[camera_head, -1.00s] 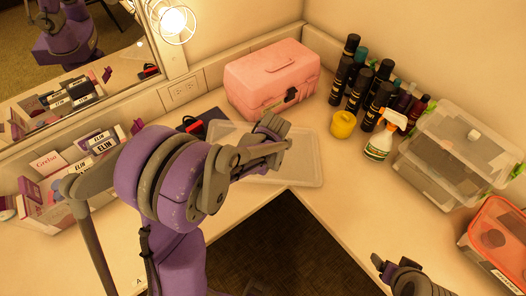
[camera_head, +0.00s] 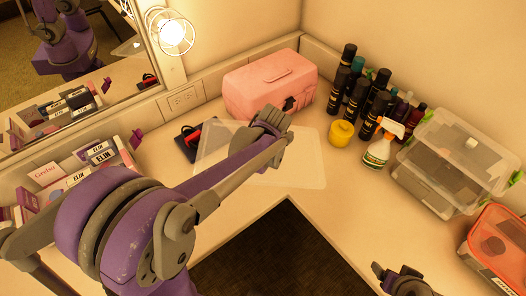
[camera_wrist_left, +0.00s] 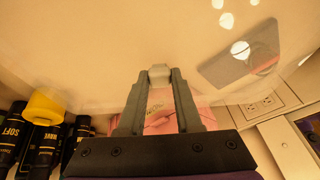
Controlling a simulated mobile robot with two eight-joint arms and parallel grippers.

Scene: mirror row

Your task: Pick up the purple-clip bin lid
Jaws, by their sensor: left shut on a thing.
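The bin lid is a clear, flat, rounded sheet (camera_head: 303,172) over the corner of the counter, in front of the pink case. My left gripper (camera_head: 284,125) is above it. In the left wrist view, the fingers of my left gripper (camera_wrist_left: 159,76) are shut on a small pale knob, and the clear sheet of the lid (camera_wrist_left: 90,50) spreads around it. The lid looks about level; its height over the counter is hard to judge. I see no purple clips on it. My right gripper (camera_head: 392,272) is low at the right, away from the lid, its jaws unclear.
A pink case (camera_head: 270,85) stands behind the lid. A yellow jar (camera_head: 341,133), a spray bottle (camera_head: 380,150) and several dark bottles (camera_head: 350,85) are to its right. A clear bin with green clips (camera_head: 440,195) and an orange-lidded box (camera_head: 490,250) stand farther right. Small boxes line the left wall.

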